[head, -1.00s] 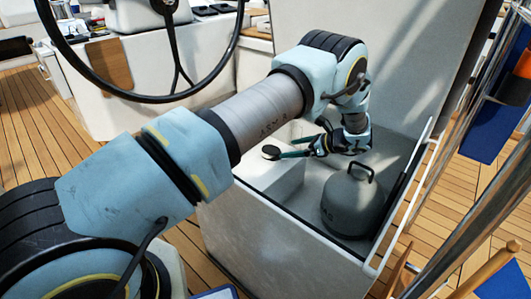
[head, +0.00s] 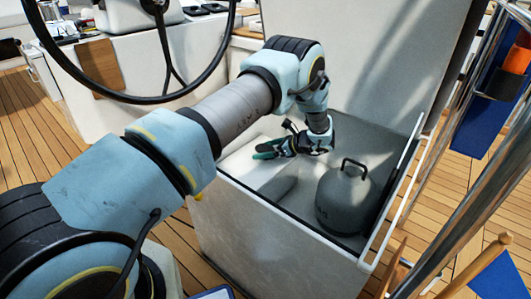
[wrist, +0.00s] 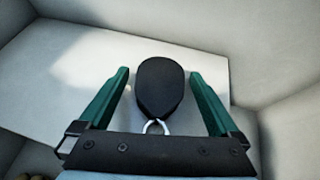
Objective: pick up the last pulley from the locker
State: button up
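The pulley (wrist: 160,86) is a black teardrop-shaped block with a silver shackle (wrist: 155,128). In the wrist view it lies on a white ledge (wrist: 75,88) in the locker, shackle end towards my palm. My gripper (wrist: 158,74) is open, with one green finger on each side of the pulley and a visible gap on both sides. In the head view my gripper (head: 262,150) is over the locker's raised step, and I cannot make out the pulley there behind the fingers. The locker (head: 275,235) is a white box with its lid raised.
A grey gas bottle (head: 342,202) with a top handle stands in the locker to the right of my gripper. A white rail (head: 396,200) runs along the locker's right side. The steering wheel (head: 150,98) is at the upper left.

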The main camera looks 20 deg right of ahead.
jog(key=c, duration=1.4)
jog(key=shift+r, duration=0.1)
